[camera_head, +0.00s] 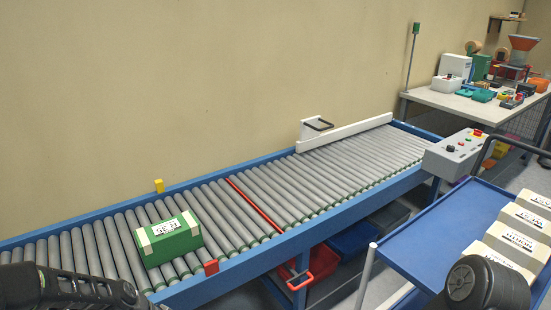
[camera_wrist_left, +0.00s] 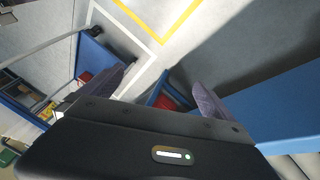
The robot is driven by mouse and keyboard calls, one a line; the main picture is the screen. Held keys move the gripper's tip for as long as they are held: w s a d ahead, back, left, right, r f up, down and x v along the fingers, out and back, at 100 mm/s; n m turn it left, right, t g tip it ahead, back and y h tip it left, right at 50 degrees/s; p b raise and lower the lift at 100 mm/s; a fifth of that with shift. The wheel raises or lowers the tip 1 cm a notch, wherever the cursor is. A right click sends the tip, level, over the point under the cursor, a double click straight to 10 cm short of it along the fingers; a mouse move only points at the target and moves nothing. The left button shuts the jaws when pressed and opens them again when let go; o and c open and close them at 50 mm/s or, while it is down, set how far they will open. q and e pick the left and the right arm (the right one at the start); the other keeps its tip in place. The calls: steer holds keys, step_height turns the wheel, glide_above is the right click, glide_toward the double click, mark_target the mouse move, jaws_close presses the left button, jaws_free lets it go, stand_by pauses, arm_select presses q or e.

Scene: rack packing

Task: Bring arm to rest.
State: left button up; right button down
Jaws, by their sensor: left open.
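My left arm (camera_head: 65,287) comes in at the bottom left of the head view, low in front of the conveyor's near left part. Its gripper tips do not show there. In the left wrist view my left gripper (camera_wrist_left: 160,80) is open, with its two dark fingers apart and nothing between them; grey floor and part of a red and blue object lie beyond. A dark rounded link of my right arm (camera_head: 485,285) shows at the bottom right of the head view. My right gripper is not seen.
A green box with a white label (camera_head: 168,240) sits on the roller conveyor (camera_head: 290,220), left of a red bar (camera_head: 254,204). A blue cart (camera_head: 440,235) carries several pale labelled boxes (camera_head: 508,245) at right. A grey control box (camera_head: 460,152) and a cluttered table (camera_head: 445,100) stand behind.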

arm_select(q)
steer(key=s+d+f+n, duration=0.3)
steer(key=s+d+f, duration=0.4)
steer(key=s+d, duration=0.2)
steer(key=s+d+f+n+g, duration=0.1)
steer(key=s+d+f+n, duration=0.3)
steer(key=s+d, duration=0.5)
step_height(320, 180, down, 3)
steer(key=shift+s+r+g, duration=0.15)
steer(key=shift+s+g, duration=0.15)
steer(key=shift+s, duration=0.1)
steer(key=shift+d, duration=0.1)
